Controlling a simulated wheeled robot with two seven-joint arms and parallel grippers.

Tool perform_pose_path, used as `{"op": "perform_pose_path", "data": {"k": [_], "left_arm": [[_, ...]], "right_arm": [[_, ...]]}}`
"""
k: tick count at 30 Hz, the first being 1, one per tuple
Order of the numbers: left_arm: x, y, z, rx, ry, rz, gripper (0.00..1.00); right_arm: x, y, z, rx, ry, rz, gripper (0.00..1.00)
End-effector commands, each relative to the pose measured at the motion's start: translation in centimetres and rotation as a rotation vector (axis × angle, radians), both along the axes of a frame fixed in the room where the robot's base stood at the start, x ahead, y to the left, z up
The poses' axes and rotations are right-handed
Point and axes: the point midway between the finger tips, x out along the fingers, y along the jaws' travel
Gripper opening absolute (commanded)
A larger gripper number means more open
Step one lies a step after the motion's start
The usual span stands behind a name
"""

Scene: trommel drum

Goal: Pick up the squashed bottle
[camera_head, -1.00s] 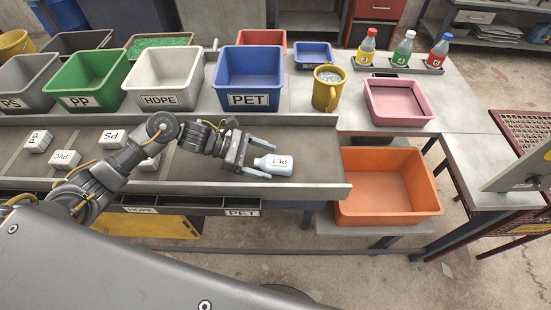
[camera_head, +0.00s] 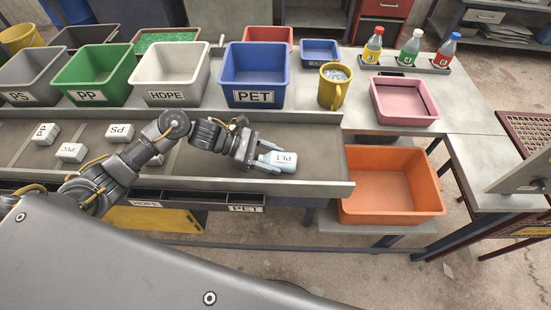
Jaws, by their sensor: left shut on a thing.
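The squashed bottle (camera_head: 285,161) is pale blue-white with a dark PET label and lies on its side on the grey sorting belt, near the belt's right end. My left gripper (camera_head: 270,160) reaches in from the left and is shut on the bottle, with a finger on the far side and one on the near side at its left end. I cannot tell whether the bottle is clear of the belt. My right gripper is not in view.
Bins marked PS (camera_head: 35,75), PP (camera_head: 95,76), HDPE (camera_head: 171,75) and PET (camera_head: 254,76) stand behind the belt. White labelled blocks (camera_head: 69,152) lie left on the belt (camera_head: 215,175). A yellow mug (camera_head: 333,86), pink tray (camera_head: 403,103) and orange bin (camera_head: 392,186) are to the right.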

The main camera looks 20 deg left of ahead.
Motion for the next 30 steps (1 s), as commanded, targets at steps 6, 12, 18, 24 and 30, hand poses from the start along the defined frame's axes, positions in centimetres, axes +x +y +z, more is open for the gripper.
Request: {"op": "perform_pose_path", "data": {"k": [6,12,18,24,30], "left_arm": [[0.0,0.0,1.2,0.001,-0.008,-0.002,0.30],[-2.0,0.6,5.1,0.004,-0.009,-0.004,0.30],[-6.2,1.6,9.1,0.005,-0.005,-0.004,0.30],[-10.4,2.7,11.1,0.005,-0.005,0.000,0.30],[-12.8,3.3,12.9,0.002,0.002,0.001,0.30]], "right_arm": [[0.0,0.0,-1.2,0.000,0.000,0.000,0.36],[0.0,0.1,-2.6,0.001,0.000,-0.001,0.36],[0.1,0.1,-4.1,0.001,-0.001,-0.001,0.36],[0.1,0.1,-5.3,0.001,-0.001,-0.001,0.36],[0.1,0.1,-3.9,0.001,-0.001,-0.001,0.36]]}}
